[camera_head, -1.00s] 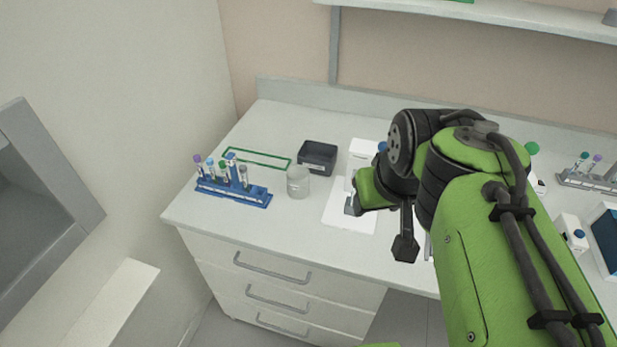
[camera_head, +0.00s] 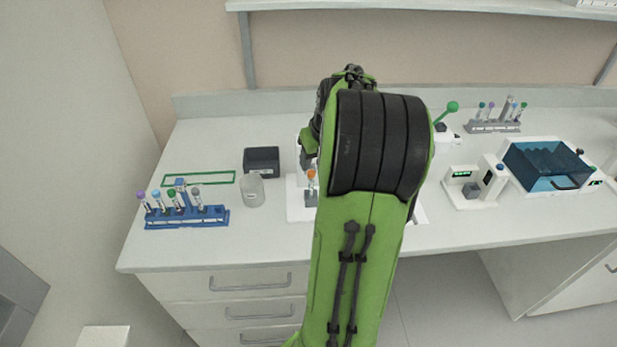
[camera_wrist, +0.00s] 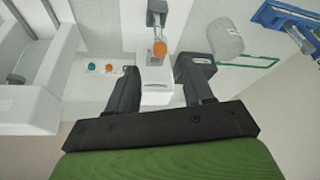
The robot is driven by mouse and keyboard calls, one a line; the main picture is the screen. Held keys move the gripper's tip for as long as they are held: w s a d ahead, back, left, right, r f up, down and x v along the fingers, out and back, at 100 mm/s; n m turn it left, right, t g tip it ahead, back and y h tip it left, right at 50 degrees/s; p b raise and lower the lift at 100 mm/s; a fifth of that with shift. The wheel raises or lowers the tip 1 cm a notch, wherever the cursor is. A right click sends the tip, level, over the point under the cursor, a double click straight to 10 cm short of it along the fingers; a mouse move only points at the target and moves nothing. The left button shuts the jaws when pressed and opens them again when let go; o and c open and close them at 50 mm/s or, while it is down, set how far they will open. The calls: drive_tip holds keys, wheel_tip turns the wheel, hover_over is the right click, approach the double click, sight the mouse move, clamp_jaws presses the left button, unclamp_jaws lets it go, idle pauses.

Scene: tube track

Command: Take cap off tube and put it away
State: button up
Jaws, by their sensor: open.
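A tube with an orange cap (camera_head: 311,174) stands in a small grey holder (camera_head: 310,198) of a white device, just left of my arm in the head view. My gripper (camera_wrist: 156,74) is open and empty. Its two dark fingers point toward the device, with the cap in line with the gap between them, beyond the tips. In the head view my arm hides the gripper.
A clear beaker (camera_head: 253,191), a black box (camera_head: 262,161), a blue rack (camera_head: 190,216) with several capped tubes and a green outline (camera_head: 199,178) are at left. A grey rack (camera_head: 492,126) and a blue-lidded machine (camera_head: 548,166) stand at right. Bare counter lies in front.

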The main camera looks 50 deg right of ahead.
sight(312, 173)
drive_tip(key=b+x, duration=0.1)
drive_tip(key=x, duration=0.5)
drive_tip(key=shift+a+r, duration=0.1)
drive_tip(key=c, duration=0.8)
